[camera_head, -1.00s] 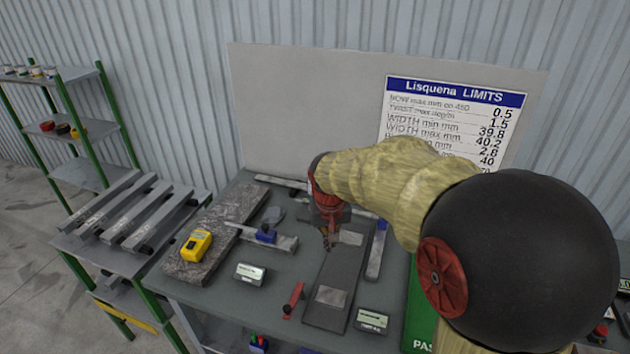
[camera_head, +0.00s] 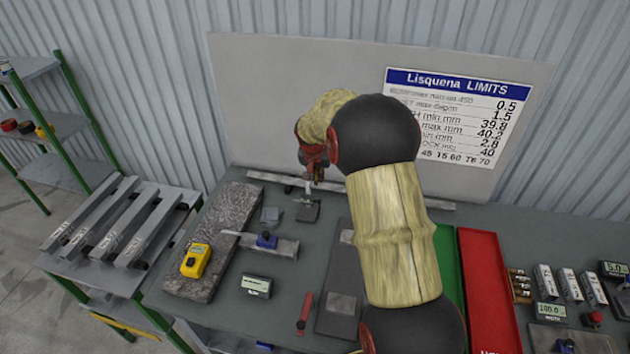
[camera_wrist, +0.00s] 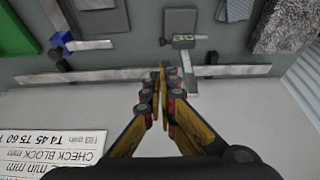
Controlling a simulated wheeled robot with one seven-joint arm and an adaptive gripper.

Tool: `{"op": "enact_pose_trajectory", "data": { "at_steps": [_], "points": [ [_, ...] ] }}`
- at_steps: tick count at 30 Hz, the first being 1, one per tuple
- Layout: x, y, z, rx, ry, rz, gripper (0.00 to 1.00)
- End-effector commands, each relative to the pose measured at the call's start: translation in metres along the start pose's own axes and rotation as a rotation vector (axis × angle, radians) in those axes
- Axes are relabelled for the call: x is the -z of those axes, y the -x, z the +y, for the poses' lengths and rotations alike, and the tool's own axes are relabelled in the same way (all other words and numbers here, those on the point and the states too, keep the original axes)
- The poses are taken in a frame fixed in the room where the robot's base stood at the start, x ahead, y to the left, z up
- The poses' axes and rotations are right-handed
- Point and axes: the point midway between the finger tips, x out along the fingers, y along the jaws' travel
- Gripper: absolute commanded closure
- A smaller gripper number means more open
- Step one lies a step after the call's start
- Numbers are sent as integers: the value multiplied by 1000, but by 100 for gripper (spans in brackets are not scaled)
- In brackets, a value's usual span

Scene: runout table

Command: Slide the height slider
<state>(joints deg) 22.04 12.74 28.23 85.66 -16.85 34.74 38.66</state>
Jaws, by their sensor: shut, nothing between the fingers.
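The height gauge (camera_head: 307,212) stands near the back of the grey table, with a dark flat base and a thin upright column. In the wrist view its column (camera_wrist: 190,85) runs toward the camera, and its small grey slider (camera_wrist: 184,40) with a dark knob sits across it near the base. My gripper (camera_head: 312,178) is at the gauge, over the back of the table. In the wrist view my gripper (camera_wrist: 162,70) has its fingertips together and empty, just left of the column. I cannot tell whether a finger touches it.
A long straight bar (camera_head: 400,203) lies along the back, before the upright panel (camera_head: 270,110). A stone slab (camera_head: 190,262) with a yellow device (camera_head: 196,261) is at left. A blue-slider caliper (camera_head: 266,240), a small display (camera_head: 256,286) and red and green trays lie in front and right.

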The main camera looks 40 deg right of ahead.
Motion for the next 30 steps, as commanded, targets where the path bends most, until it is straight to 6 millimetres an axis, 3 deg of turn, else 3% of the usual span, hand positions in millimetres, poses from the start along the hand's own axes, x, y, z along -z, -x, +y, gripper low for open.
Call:
{"op": "enact_pose_trajectory", "data": {
  "at_steps": [18,24,30],
  "points": [
    [-4,-110,0,-1,1,-2,100],
    [-6,-127,0,0,2,0,100],
    [-6,-130,0,1,2,1,100]
  ]
}}
